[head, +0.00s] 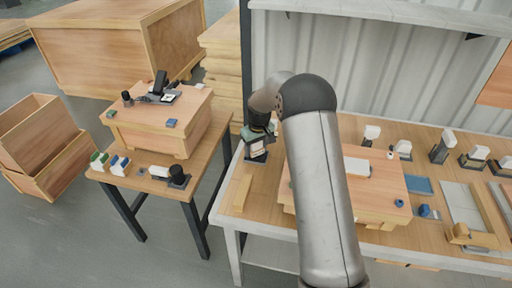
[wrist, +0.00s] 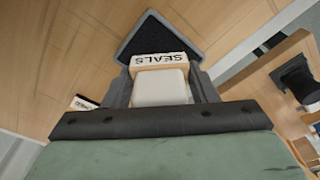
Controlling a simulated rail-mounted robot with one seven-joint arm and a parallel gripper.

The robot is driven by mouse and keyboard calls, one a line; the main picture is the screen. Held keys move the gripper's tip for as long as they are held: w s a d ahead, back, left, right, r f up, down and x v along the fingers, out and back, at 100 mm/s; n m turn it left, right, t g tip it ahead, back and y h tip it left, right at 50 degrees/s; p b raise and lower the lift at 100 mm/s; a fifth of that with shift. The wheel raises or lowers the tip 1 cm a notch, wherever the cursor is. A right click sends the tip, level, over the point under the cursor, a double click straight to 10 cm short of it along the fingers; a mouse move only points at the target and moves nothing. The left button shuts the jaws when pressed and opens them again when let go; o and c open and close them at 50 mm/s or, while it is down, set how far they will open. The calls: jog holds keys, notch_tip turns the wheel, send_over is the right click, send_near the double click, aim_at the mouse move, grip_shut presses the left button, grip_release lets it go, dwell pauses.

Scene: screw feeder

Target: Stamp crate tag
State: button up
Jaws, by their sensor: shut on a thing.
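My gripper (head: 257,137) is over the left end of the workbench. In the wrist view my gripper (wrist: 160,90) is shut on a stamp (wrist: 160,87) with a pale handle and a block lettered "SEALS". The stamp also shows in the head view (head: 257,147). A dark square pad (wrist: 160,35) lies just beyond the stamp's block; whether they touch, I cannot tell. A wooden crate (head: 392,190) stands on the bench to the right, partly hidden by my arm. A white tag-like piece (head: 356,168) lies on its top.
Several pale-handled stamps (head: 441,147) stand along the back right of the bench. A blue pad (head: 418,185) lies right of the crate. A wood strip (head: 242,192) lies at the front left. A side table (head: 208,160) at left bears another crate (head: 150,130) and small items.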

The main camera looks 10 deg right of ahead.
jog(key=shift+f, duration=0.4)
dwell(1.1)
jog(key=shift+r, duration=0.1)
jog(key=shift+r+p, duration=1.75)
jog(key=shift+r, duration=1.7)
